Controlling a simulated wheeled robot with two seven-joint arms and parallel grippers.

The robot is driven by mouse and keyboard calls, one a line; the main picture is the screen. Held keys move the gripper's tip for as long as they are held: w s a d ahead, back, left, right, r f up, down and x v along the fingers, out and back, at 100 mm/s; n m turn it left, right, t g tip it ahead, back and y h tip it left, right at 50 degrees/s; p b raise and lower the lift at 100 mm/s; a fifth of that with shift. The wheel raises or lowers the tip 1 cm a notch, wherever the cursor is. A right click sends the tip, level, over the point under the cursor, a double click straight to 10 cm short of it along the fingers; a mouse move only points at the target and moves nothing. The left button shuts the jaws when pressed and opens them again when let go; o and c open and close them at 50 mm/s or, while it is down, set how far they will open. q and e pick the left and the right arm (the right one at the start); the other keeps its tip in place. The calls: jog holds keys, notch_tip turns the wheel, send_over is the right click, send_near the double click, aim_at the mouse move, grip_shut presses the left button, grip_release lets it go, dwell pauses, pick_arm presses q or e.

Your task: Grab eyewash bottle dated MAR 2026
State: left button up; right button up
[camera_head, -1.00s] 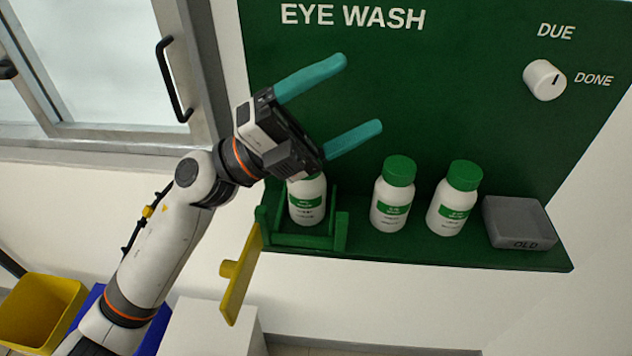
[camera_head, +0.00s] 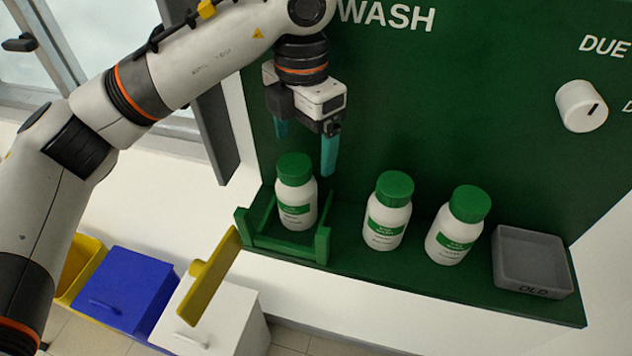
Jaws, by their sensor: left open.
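Three white eyewash bottles with green caps stand upright on the green shelf (camera_head: 400,281). The left bottle (camera_head: 297,192) stands inside a green holder (camera_head: 290,252); the middle bottle (camera_head: 387,212) and the right bottle (camera_head: 456,226) stand free beside it. Their labels are green and white, and the dates are too small to read. My left gripper (camera_head: 305,160) is open and empty, pointing down above and behind the left bottle's cap, its two teal fingers apart. My right gripper is not in view.
A grey tray marked OLD (camera_head: 532,262) sits at the shelf's right end. A yellow flap (camera_head: 210,277) hangs at the holder's front left. A white dial (camera_head: 582,106) is on the green panel. Yellow, blue (camera_head: 125,290) and white boxes stand low at left.

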aim_at(296, 163)
pick_arm(q)
jog(key=shift+s+a+f+p, duration=0.25)
jog(key=shift+a+f+p, duration=0.05)
jog(key=shift+a+f, duration=0.3)
jog(key=shift+s+a+f+p, duration=0.2)
jog(key=shift+a+f+p, duration=0.05)
jog(key=shift+a+f, duration=0.35)
jog(key=shift+s+a+f, duration=0.1)
jog(key=shift+a+f, duration=0.05)
jog(key=shift+f, duration=0.55)
jog(key=f+p, duration=0.1)
jog(key=w+d+f+p, duration=0.1)
jog(key=p, duration=0.1)
jog(key=shift+w+d+f, duration=0.15)
jog(key=shift+f, duration=0.25)
jog(key=shift+a+f+p, duration=0.25)
jog(key=shift+f+p, duration=0.05)
jog(key=shift+f, duration=0.95)
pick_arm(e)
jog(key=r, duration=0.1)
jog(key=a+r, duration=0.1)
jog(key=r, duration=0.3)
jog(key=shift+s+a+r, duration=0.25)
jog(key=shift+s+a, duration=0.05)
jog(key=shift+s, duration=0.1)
